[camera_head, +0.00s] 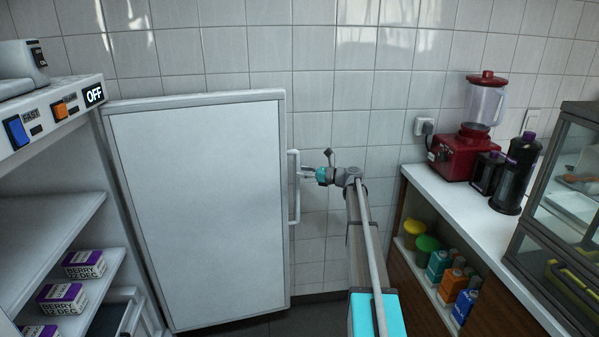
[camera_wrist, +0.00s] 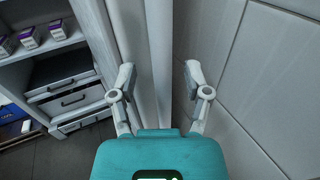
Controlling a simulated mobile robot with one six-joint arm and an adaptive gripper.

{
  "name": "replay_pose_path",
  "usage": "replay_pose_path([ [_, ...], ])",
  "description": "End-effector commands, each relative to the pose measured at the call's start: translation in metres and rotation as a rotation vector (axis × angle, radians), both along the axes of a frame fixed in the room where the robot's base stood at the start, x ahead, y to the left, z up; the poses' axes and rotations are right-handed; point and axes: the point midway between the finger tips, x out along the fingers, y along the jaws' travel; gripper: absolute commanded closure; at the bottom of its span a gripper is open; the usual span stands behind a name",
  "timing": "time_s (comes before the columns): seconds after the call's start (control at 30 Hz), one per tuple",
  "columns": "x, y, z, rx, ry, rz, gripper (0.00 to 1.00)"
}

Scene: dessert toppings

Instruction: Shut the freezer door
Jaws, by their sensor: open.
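The white freezer door (camera_head: 200,215) stands wide open in the head view, hinged on the left at the freezer body. Its vertical white handle (camera_head: 294,205) is on the door's right edge. My gripper (camera_head: 305,174) is at the handle's upper half, coming from the right. In the wrist view my gripper (camera_wrist: 160,80) is open, with its two fingers spread. The handle bar (camera_wrist: 160,55) runs between the fingers, with the door edge (camera_wrist: 128,40) beside the left finger. Whether a finger touches the handle cannot be told.
A counter (camera_head: 465,225) at right bears a red blender (camera_head: 466,150), dark bottles (camera_head: 517,172) and a glass case (camera_head: 575,190). A tiled wall (camera_head: 320,80) stands close behind the door.

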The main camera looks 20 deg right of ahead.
Motion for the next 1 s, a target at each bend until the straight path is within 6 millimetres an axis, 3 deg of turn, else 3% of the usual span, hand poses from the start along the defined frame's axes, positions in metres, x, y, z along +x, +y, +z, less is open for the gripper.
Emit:
replay_pose_path([
  [0.2,0.013,0.015,0.000,0.000,0.000,0.000,0.38],
  [0.63,0.016,0.019,0.000,0.000,0.000,0.000,0.38],
  [0.9,0.016,0.019,0.000,0.000,0.000,0.001,0.88],
  [0.97,0.016,0.019,0.000,0.000,0.000,0.001,0.99],
  [1.0,0.016,0.019,0.000,0.000,0.000,0.001,1.00],
])
